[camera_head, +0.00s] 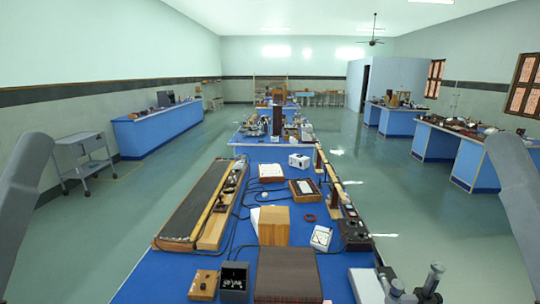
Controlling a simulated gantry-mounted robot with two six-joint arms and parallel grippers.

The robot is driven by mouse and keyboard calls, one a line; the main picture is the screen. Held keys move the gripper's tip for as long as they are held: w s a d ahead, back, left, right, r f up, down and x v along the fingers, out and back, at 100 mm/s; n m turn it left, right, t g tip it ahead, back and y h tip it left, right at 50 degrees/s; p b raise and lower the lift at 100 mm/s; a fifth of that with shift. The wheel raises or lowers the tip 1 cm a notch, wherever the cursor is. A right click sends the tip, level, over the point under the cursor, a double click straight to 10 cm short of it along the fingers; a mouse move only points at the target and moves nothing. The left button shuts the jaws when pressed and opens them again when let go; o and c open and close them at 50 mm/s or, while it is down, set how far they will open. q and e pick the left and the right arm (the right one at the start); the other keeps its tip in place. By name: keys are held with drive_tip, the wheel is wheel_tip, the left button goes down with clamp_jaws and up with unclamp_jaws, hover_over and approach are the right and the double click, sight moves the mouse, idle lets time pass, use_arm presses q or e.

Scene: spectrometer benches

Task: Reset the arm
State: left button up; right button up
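My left arm (24,185) comes in at the left edge and my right arm (515,190) at the right edge. Both show as grey links at the sides, clear of the bench. Neither gripper is in the picture, so I cannot see what either one holds. The long blue bench (150,281) runs away from me between the arms.
The bench holds a long wooden board (195,205), a wooden block (273,226), a dark brown box (287,275), a black meter box (234,281) and a metal instrument (390,288) at front right. A grey cart (85,150) stands left.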

wheel_tip(320, 180, up, 26)
drive_tip(key=p, duration=2.2)
wheel_tip(320, 180, down, 42)
drive_tip(key=b, duration=4.2)
drive_tip(key=shift+f, duration=0.2)
